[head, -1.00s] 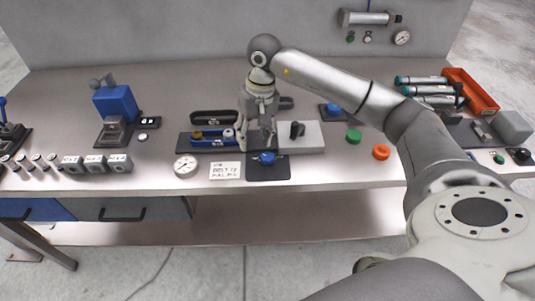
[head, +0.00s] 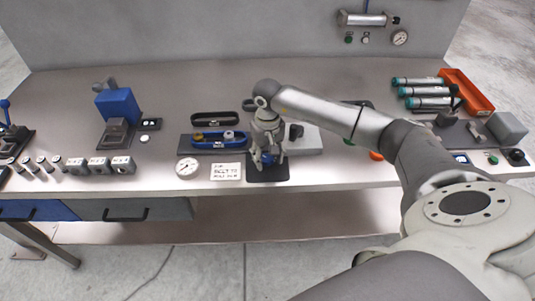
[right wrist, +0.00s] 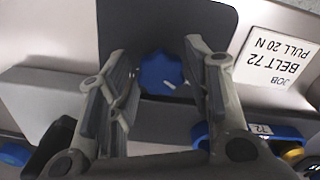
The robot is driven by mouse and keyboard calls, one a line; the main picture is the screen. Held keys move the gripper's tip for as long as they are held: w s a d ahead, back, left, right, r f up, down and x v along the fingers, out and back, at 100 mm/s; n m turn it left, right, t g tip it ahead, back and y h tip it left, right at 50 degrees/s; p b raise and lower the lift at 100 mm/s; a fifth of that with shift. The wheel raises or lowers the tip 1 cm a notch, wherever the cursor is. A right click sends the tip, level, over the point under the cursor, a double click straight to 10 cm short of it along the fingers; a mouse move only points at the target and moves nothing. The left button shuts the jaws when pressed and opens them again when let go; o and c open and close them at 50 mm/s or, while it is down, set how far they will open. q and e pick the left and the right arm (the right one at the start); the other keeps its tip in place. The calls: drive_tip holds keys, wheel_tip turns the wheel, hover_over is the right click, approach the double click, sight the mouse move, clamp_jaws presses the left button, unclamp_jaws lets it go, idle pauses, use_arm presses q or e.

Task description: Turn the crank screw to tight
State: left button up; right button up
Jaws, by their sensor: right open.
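A blue lobed knob (right wrist: 160,76) with a white mark, which may be the crank screw, sits on a dark plate (head: 268,175) near the bench's front edge. My right gripper (head: 267,160) is over this knob and hides most of it in the head view. In the right wrist view the open fingers (right wrist: 160,72) are on either side of the knob, with gaps showing. I cannot tell whether they are level with it. A card reading BELT 72, PULL 20 N (head: 227,172) lies left of the plate. My left gripper is not in view.
Behind the knob are a blue pulley holder (head: 210,143), a black belt loop (head: 215,118) and a grey block (head: 308,139). A round gauge (head: 188,168) is to the left. Teal cylinders (head: 428,104) and an orange tray (head: 472,92) are at the right.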

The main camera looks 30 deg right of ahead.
drive_tip(key=shift+c, duration=0.2)
drive_tip(key=c, duration=0.7)
drive_tip(key=shift+f, duration=0.1)
